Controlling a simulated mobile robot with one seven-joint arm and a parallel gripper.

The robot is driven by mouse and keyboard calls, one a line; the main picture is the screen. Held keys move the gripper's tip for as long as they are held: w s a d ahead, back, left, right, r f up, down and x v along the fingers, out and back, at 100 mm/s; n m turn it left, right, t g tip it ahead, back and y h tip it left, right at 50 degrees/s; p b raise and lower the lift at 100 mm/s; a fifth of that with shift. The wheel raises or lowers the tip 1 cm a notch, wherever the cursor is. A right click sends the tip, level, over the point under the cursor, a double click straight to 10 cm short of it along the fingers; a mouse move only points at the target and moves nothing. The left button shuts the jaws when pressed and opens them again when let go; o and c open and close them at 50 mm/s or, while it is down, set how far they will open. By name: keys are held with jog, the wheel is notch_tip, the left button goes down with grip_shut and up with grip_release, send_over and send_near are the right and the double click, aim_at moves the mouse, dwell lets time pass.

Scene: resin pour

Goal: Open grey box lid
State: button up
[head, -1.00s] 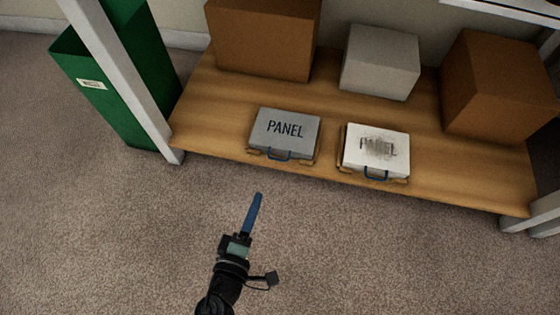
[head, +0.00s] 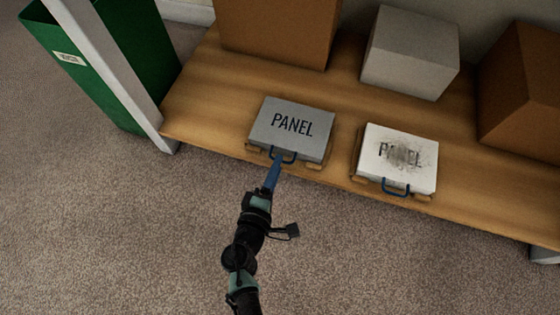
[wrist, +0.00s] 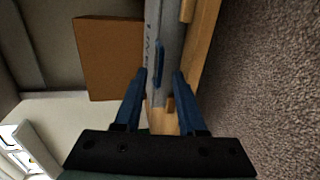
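The grey box (head: 291,128) lies on the wooden shelf with its lid marked PANEL closed. A blue loop handle (head: 291,156) is on its front edge. My gripper (head: 277,163) is at the front of this box, its blue fingertips close to the handle. In the wrist view, my gripper (wrist: 159,74) has its two fingers spread apart, with the handle (wrist: 159,62) ahead between them. I see nothing held. The grey box's front (wrist: 166,30) also shows there. Whether a finger touches the handle I cannot tell.
A white box (head: 398,158) with a smudged PANEL label and blue handle sits to the right. Brown boxes (head: 275,32) and a pale grey block (head: 410,50) stand behind. A green bin (head: 110,60) and white post (head: 105,75) are at left. The carpet in front is clear.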

jog(key=shift+b+x, duration=0.4)
jog(key=shift+x, duration=1.2)
grip_shut()
